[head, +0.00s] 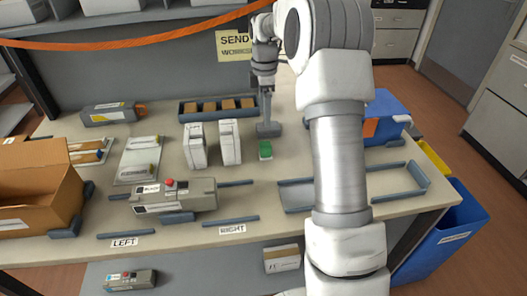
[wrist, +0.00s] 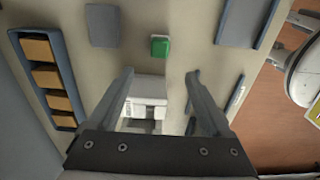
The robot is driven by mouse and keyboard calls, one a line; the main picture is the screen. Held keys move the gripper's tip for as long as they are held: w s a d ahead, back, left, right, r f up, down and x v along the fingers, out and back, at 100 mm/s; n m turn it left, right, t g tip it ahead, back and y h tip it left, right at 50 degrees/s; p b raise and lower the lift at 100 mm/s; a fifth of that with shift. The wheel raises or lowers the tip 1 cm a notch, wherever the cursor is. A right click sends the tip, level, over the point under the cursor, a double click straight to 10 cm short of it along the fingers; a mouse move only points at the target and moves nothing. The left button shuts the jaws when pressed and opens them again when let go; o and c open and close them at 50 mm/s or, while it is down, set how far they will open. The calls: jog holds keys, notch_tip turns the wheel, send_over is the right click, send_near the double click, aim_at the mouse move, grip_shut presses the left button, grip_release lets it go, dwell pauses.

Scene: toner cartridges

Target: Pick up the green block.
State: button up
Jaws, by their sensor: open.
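The green block (head: 265,150) is small and sits on the table, right of the white upright boxes. It also shows in the wrist view (wrist: 160,48), whole and uncovered, just past my fingertips and roughly centred between them. My gripper (wrist: 159,75) is open and empty, with a finger on each side. In the head view my gripper (head: 267,118) points down behind the green block, and its fingers appear nearly edge-on. The gripper and block are apart.
White boxes (head: 229,142) stand close left of the block. A flat grey pad (head: 268,131) lies behind it. A tray (head: 188,114) of brown blocks is at the back. A grey cartridge (head: 175,198) lies in front. Grey rails (head: 297,196) lie right.

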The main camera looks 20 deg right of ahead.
aim_at(265, 144)
notch_tip(265, 144, down, 14)
jog(key=shift+d+b, duration=0.1)
jog(key=shift+b, duration=0.8)
jog(key=shift+r, duration=0.1)
grip_shut()
